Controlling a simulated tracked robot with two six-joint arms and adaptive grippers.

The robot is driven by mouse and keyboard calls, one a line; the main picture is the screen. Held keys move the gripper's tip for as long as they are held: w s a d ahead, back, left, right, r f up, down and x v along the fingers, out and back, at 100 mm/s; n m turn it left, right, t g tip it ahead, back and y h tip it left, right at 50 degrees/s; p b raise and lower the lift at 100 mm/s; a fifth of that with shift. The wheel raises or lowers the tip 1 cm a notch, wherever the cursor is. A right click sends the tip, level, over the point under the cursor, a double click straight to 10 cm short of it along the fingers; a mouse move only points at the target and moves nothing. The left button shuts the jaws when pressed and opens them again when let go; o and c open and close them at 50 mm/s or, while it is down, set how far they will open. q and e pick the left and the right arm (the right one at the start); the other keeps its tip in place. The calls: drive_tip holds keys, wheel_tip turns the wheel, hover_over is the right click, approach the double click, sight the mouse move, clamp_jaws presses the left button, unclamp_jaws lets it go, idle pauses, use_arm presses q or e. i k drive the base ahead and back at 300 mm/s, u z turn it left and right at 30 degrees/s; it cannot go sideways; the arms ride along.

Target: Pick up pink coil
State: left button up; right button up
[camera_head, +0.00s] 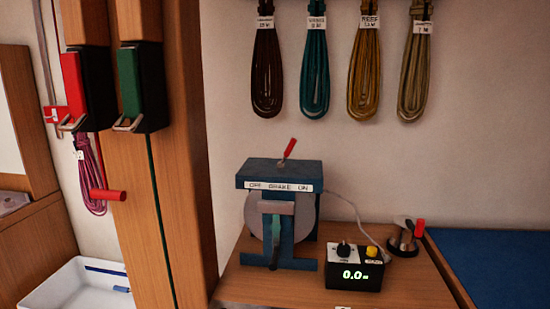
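The pink coil (88,178) hangs at the left, against the pale wall beside the wooden post. It is a looped pink-purple line with a small white tag near its top. A red rod (108,195) crosses in front of its lower right part. Whether the rod touches the coil I cannot tell. The top of the coil is partly hidden behind a red and black fixture (85,90). Neither of my grippers is in view.
A wooden post (183,150) stands right of the coil, with a green and black fixture (135,85). A white tray (45,290) lies below. Several tagged coils, including a teal one (315,75), hang at upper right. A blue winder (280,170) and counter box (355,270) stand on the bench.

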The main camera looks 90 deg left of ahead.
sight(84, 152)
drive_tip(key=z, duration=0.4)
drive_tip(key=i, duration=0.4)
drive_tip(key=u, duration=1.4)
drive_tip(key=i, duration=0.25)
drive_tip(key=u, duration=2.75)
